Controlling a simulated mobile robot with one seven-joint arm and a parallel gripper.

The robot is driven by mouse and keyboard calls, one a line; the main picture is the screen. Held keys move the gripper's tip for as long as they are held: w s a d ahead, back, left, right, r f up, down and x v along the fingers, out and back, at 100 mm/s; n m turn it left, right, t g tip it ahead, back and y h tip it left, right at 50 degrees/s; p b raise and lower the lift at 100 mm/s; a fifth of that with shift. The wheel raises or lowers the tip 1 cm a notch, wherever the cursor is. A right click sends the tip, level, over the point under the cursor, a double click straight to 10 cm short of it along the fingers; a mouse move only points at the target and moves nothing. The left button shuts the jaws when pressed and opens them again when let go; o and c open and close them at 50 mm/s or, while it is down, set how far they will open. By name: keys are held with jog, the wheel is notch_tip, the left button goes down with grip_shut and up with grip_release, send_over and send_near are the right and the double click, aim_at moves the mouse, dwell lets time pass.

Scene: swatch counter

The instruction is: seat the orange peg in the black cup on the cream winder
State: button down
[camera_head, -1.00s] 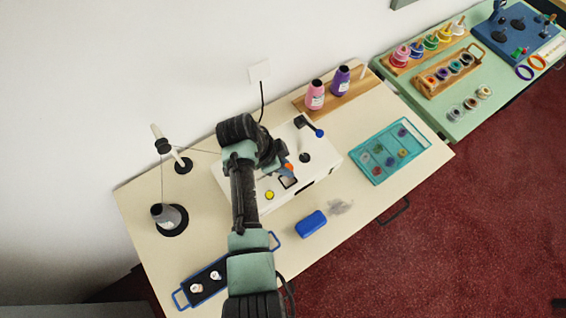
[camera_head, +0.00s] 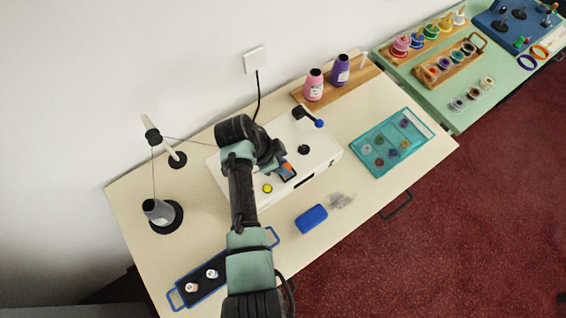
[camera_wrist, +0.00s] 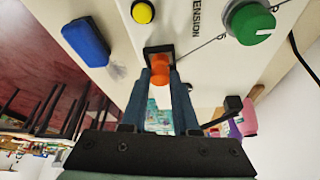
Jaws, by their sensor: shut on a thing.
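The cream winder (camera_head: 322,160) is a pale box in the middle of the table, with a yellow button (camera_head: 268,188). My gripper (camera_wrist: 161,78) is over its top and shut on the orange peg (camera_wrist: 158,67); the peg also shows in the head view (camera_head: 288,167). In the wrist view the dark square rim of the black cup (camera_wrist: 157,48) shows right at the peg's far end. The peg overlaps the cup there; I cannot tell how deep it sits. My arm hides part of the winder in the head view.
A blue block (camera_head: 311,219) lies in front of the winder. A teal tray (camera_head: 422,139) is to its right, and a wooden stand with pink (camera_head: 314,85) and purple cones (camera_head: 340,70) is behind. A thread runs from a grey cone (camera_head: 157,211) at left. A green knob (camera_wrist: 249,20) is near the peg.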

dwell(0.4)
jog(key=c, duration=0.6)
grip_release()
jog(key=b+v, duration=0.2)
jog(key=v, duration=1.1)
jog(key=shift+a, duration=0.1)
